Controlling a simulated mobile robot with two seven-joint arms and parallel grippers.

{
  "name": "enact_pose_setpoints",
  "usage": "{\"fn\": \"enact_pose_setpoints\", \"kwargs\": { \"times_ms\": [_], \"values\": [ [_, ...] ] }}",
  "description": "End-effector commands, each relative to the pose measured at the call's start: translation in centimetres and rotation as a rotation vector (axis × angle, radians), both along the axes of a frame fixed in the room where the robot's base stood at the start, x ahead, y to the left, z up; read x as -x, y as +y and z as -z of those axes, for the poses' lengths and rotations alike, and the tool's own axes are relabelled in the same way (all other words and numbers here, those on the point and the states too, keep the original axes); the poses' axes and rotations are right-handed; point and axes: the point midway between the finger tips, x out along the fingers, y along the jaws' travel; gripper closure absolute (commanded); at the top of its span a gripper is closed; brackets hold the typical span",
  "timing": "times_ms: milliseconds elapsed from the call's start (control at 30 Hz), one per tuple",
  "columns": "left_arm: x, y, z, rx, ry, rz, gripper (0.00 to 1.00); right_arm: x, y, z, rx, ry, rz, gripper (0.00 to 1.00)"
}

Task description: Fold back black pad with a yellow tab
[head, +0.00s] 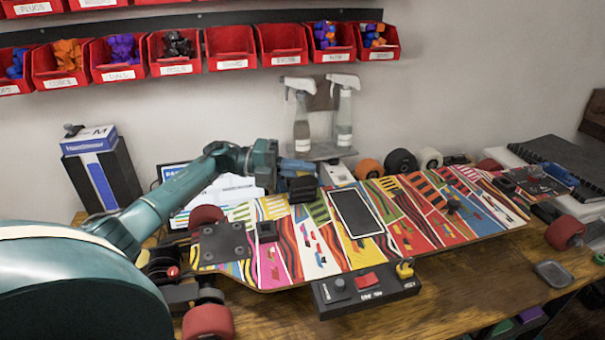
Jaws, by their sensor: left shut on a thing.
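A black, white-rimmed rectangle (356,212) lies in the top of the patterned skateboard deck (405,235). At its far edge a grey-brown flap (337,174) stands raised; it looks like the underside of the black pad. I cannot make out a yellow tab on it. My left gripper (309,167) reaches in from the left above the deck's far edge. Its fingers are shut at the flap's left side, and the exact contact is too small to see. A dark block (303,189) sits just below the fingers. My right gripper is not in view.
A black switch box (366,290) with a red rocker and yellow knob adjoins the deck's near edge. Spray bottles (302,118) and loose wheels (401,162) stand behind. Red bins (231,47) hang on the wall. The wooden table (450,285) is mostly clear at front right.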

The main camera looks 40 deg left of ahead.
Motion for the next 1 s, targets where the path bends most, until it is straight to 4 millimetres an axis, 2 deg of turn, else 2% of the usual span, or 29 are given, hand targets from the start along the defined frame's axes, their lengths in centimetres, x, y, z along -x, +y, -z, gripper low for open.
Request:
{"fn": "enact_pose_setpoints", "kwargs": {
  "times_ms": [367, 400, 633, 867, 1000],
  "values": [
    [-0.03, 0.04, 0.00, 0.002, 0.002, -0.001, 1.00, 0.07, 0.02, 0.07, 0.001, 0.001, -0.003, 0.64],
    [-0.03, 0.04, 0.00, 0.002, 0.002, -0.001, 0.92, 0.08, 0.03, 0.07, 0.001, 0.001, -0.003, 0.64],
    [-0.02, 0.02, 0.01, 0.002, 0.002, 0.000, 0.73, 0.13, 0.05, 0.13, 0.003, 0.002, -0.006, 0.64],
    [-0.01, 0.04, 0.03, 0.002, 0.002, 0.000, 0.72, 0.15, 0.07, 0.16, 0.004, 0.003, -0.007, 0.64],
    [0.36, 0.87, 0.11, 0.000, 0.003, -0.002, 0.72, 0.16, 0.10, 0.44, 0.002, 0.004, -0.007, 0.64]
  ]
}}
